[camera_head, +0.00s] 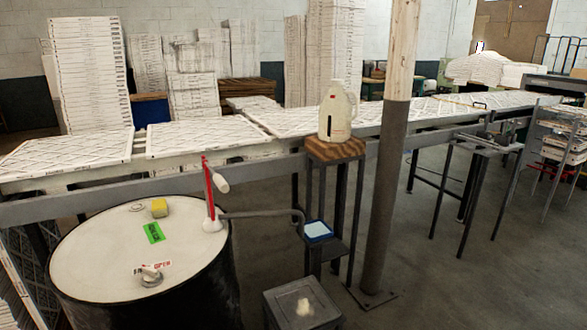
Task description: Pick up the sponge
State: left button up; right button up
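A small yellow block that looks like the sponge (159,208) lies on the pale top of a large black drum (95,270) at the lower left. It sits near the far edge of the lid, just behind a green label (154,232). Nothing touches it from above. Neither of my grippers is in view.
A red lever with a white handle (209,185) and a grey pipe (262,214) rise at the drum's right edge. A metal cap (150,276) sits at the lid's front. A stand with a wooden top (335,149) holds a jug (337,112). A post (385,190) stands right.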

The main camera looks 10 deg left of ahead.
aim_at(159, 208)
jog(key=u, duration=1.3)
